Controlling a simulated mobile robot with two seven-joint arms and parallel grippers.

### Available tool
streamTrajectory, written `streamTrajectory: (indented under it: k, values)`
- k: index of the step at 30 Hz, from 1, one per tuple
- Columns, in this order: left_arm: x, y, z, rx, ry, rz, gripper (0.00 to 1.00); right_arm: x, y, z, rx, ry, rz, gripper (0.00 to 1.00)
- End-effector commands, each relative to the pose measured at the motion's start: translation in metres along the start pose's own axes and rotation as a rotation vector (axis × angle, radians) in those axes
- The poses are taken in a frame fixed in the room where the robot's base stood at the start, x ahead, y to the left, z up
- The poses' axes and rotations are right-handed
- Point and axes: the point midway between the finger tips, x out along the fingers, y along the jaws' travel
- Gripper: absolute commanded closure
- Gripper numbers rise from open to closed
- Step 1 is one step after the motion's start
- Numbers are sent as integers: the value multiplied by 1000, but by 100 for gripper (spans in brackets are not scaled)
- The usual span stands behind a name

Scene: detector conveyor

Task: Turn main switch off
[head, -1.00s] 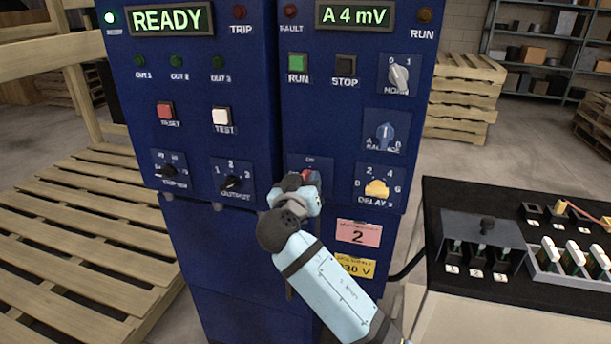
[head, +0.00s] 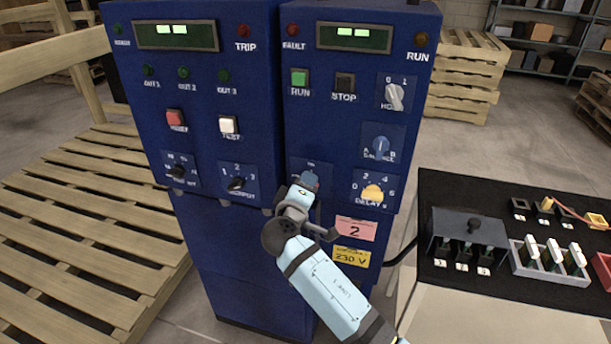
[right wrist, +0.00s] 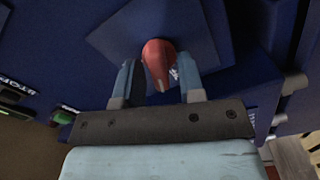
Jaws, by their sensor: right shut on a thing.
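The main switch is a red knob (right wrist: 158,60) on a square blue plate (right wrist: 112,35) in the right wrist view. My right gripper (head: 309,183) is at that switch, low on the right-hand blue cabinet in the head view. Its fingers stand on either side of the red knob and are shut on it. In the head view the gripper hides the knob and most of its plate. Both displays, the left one (head: 175,35) and the right one (head: 355,37), show only short green bars. The lamp (head: 118,29) at the top left is dark. My left gripper is not in view.
Close around the switch are the yellow delay knob (head: 372,193), the blue balance knob (head: 380,146) and the black output knob (head: 236,184). A black bench top (head: 440,190) with a fuse box (head: 470,236) stands at the right. Wooden pallets (head: 80,240) lie at the left.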

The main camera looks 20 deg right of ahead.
Motion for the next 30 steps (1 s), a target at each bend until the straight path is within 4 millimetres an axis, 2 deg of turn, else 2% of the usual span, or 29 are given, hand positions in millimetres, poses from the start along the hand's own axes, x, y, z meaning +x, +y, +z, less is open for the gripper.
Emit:
streamTrajectory:
  k: [1,7,15,30]
  values:
    - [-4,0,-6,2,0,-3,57,1,6,-2,-39,0,2,88]
    - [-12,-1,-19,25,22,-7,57,1,5,-2,-192,0,3,88]
    - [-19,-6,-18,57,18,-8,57,1,3,-1,-327,1,5,88]
    - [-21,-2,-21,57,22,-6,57,1,1,-1,-383,1,6,88]
